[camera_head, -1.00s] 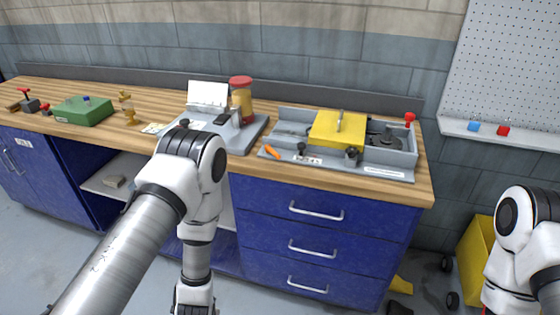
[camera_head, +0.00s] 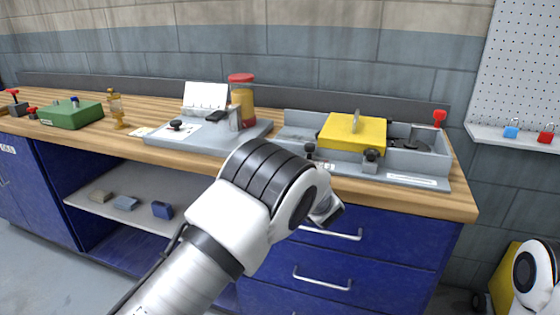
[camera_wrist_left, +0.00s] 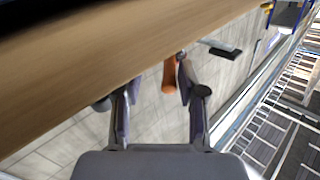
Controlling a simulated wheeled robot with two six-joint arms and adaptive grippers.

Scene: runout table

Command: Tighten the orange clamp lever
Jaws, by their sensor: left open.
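The orange clamp lever (camera_wrist_left: 169,75) shows in the left wrist view, in the gap between my left gripper's fingers and nearer the right-hand finger. I cannot tell whether that finger touches it. In the head view my arm hides the lever. My left gripper (camera_wrist_left: 155,83) is open in the wrist view, its fingers spread below the blurred wooden edge. The grey fixture (camera_head: 420,181) with a yellow cover (camera_head: 350,132) stands on the bench in the head view, just beyond my left wrist. My right gripper is out of view.
The wooden bench top (camera_head: 455,200) ends just in front of the fixture, above blue drawers (camera_head: 330,268). A grey plate (camera_head: 180,136) and a red-lidded jar (camera_head: 241,95) stand left of the fixture. A green box (camera_head: 70,114) is farther left.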

